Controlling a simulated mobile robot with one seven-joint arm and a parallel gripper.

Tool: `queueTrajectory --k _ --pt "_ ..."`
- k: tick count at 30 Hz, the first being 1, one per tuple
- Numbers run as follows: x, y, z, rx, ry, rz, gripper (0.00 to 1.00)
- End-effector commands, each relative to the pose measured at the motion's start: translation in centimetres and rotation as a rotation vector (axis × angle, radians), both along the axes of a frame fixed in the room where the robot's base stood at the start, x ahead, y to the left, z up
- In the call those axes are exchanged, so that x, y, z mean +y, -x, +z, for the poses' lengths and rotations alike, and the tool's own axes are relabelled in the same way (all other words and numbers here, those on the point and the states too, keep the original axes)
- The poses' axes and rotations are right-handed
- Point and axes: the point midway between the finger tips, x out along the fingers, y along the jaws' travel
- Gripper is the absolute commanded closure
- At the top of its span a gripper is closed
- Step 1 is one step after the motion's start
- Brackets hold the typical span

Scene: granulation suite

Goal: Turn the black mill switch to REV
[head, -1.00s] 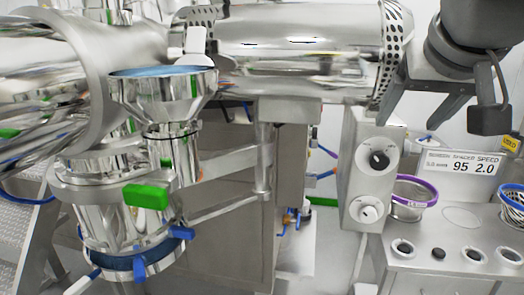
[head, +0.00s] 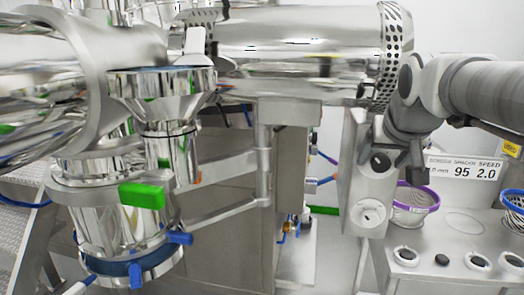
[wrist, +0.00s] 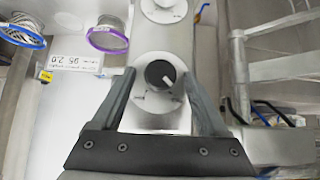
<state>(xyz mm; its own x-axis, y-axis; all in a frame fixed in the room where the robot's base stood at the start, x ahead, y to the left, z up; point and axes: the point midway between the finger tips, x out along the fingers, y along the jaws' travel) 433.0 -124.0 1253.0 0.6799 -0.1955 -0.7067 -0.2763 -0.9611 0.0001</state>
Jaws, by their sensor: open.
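The black mill switch (wrist: 160,75) is a round knob on a white dial plate. It also shows partly in the head view (head: 380,162), on the upper front of a grey control box (head: 350,185). Its white pointer mark points to the lower right in the wrist view, where the sign appears upside down. The dial lettering is too small to read. My gripper (wrist: 160,80) is open, with one finger on each side of the knob. Gaps show between the fingers and the knob. In the head view my gripper partly covers the dial.
A white knob (head: 369,212) sits below the switch on the same box. A sign reading 95 and 2.0 (head: 464,167), a purple-rimmed sieve (head: 414,197) and a blue-rimmed one (head: 514,199) are to the right. A perforated steel drum (head: 300,50) is above.

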Motion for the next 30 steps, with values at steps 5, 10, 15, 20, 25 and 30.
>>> queueTrajectory --k 5,10,15,20,25,30 --pt "0.0 0.0 -0.01 0.0 0.0 0.0 0.23" --pt "-0.01 0.02 0.01 0.0 0.0 0.0 0.5" --pt "0.0 0.02 0.02 0.0 0.0 0.0 0.81" --pt "0.0 0.03 0.03 0.0 0.0 0.0 1.0" --pt "-0.01 0.03 0.01 -0.003 -0.009 -0.001 1.0" --pt "-0.1 0.06 -0.01 -0.015 -0.054 -0.001 1.0"
